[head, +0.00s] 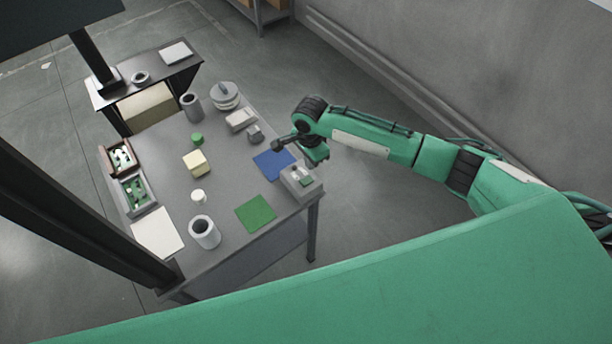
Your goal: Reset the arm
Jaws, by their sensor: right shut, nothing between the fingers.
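My right arm, green with black joints, reaches in from the right in the head view. Its gripper (278,145) is shut and empty, above the table's right edge, close to a blue mat (272,163) and a small grey block (255,133). I cannot tell its exact height above the table. My left gripper does not show in the view.
The grey table (220,178) holds a green mat (256,213), a grey box (301,183), a cream block (195,163), a grey cylinder (204,233), trays of parts (137,193) and a white sheet (158,233). Open floor (375,215) lies right of the table, before a grey wall (430,70).

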